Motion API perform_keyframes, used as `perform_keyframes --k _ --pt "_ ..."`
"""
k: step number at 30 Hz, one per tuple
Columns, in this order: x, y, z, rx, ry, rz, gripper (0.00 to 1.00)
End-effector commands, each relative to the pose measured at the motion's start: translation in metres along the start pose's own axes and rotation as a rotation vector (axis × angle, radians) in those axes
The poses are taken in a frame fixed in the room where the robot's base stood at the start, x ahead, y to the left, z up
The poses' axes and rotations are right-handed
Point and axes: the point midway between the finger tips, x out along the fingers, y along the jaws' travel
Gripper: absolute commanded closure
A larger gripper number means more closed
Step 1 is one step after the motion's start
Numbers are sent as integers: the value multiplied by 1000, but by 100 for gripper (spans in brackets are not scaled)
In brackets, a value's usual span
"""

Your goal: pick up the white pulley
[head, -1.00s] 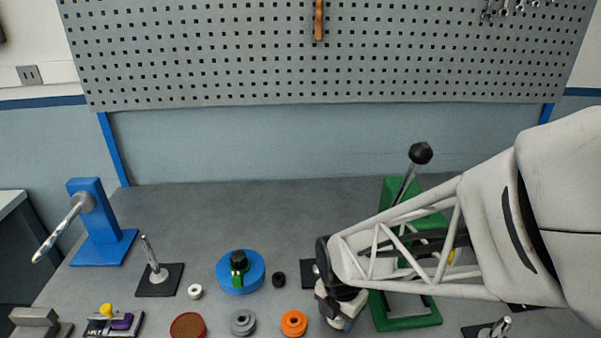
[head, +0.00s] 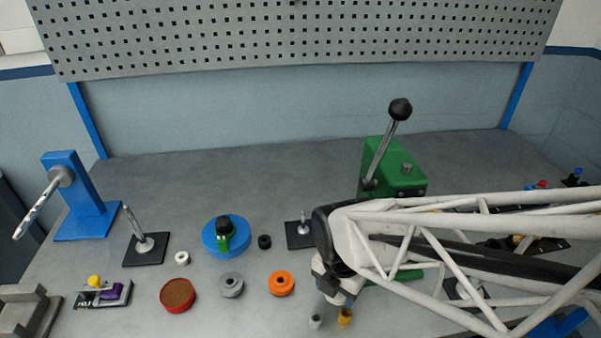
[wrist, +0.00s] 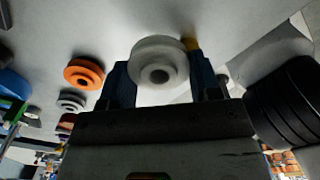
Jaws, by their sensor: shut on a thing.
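The white pulley (wrist: 158,71) is a pale, grooved wheel with a dark centre hole. In the wrist view it sits between the two blue fingers of my gripper (wrist: 160,80), which is shut on it. In the head view my gripper (head: 338,290) points down at the front of the bench, right of the orange pulley. The white pulley is mostly hidden by the gripper there, and I cannot tell whether it touches the bench.
An orange pulley (head: 281,283) and a grey pulley (head: 231,285) lie left of my gripper. Small grey (head: 315,321) and gold (head: 345,316) cylinders stand just in front. A green lever press (head: 392,170) stands behind my arm. The back middle of the bench is clear.

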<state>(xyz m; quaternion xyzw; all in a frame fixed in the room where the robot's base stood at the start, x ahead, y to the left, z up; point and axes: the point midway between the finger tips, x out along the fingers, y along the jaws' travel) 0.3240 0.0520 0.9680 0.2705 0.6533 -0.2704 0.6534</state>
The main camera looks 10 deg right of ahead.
Motion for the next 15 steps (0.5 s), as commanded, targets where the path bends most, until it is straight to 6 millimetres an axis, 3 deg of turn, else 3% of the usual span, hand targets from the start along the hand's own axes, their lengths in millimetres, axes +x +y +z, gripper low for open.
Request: perform_keyframes --k 15 --pt "-7 -57 -41 0 -1 1 68"
